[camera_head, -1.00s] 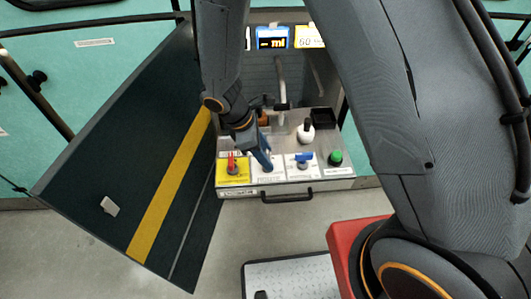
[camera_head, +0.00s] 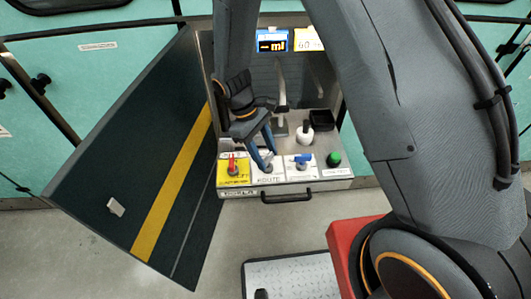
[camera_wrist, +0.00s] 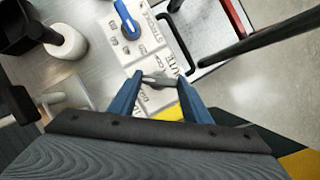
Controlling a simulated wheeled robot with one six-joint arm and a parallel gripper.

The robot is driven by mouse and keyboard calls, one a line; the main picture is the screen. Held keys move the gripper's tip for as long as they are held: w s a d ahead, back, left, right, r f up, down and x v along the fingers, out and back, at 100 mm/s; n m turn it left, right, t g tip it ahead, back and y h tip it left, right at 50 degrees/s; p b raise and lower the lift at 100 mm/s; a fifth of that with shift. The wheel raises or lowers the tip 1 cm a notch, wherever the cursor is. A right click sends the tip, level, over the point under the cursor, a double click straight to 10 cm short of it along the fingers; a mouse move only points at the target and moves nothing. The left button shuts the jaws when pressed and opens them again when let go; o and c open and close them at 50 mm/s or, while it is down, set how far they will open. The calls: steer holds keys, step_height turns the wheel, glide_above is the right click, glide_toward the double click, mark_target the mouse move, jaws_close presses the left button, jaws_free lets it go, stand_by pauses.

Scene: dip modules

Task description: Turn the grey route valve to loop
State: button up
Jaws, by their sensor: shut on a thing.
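The grey route valve (camera_wrist: 158,79) has a small grey handle on a white plate lettered ROUTE (camera_head: 269,180). My gripper (camera_wrist: 161,78) has its two blue fingers on either side of this handle, shut on it, in the wrist view. In the head view my gripper (camera_head: 267,163) reaches down to the route plate, and its fingers hide most of the handle. The small marks around the valve are too blurred to read, so I cannot tell its position.
A red valve (camera_head: 233,164) on a yellow plate sits to the left. A blue valve (camera_head: 302,159), a green button (camera_head: 334,158) and a white bottle (camera_head: 305,132) are to the right. A black drawer handle (camera_head: 287,198) juts out in front. An open dark door (camera_head: 120,160) stands at left.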

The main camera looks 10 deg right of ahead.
steer(key=m+y, duration=0.1)
steer(key=m, duration=0.1)
steer(key=m+g, duration=0.1)
steer(key=m, duration=0.2)
steer(key=shift+w+d+m+y+p, duration=0.2)
steer(key=shift+m+y+p, duration=0.1)
steer(key=shift+y, duration=0.1)
steer(key=m+y, duration=0.1)
steer(key=m, duration=0.4)
steer(key=shift+d+g+y+p, duration=0.15)
steer(key=shift+g+y+p, duration=0.15)
steer(key=shift+y+p, duration=0.1)
steer(key=o, duration=1)
steer(key=shift+o, duration=0.2)
steer(key=b+v, duration=0.2)
steer(key=v, duration=0.6)
steer(key=shift+d, duration=0.1)
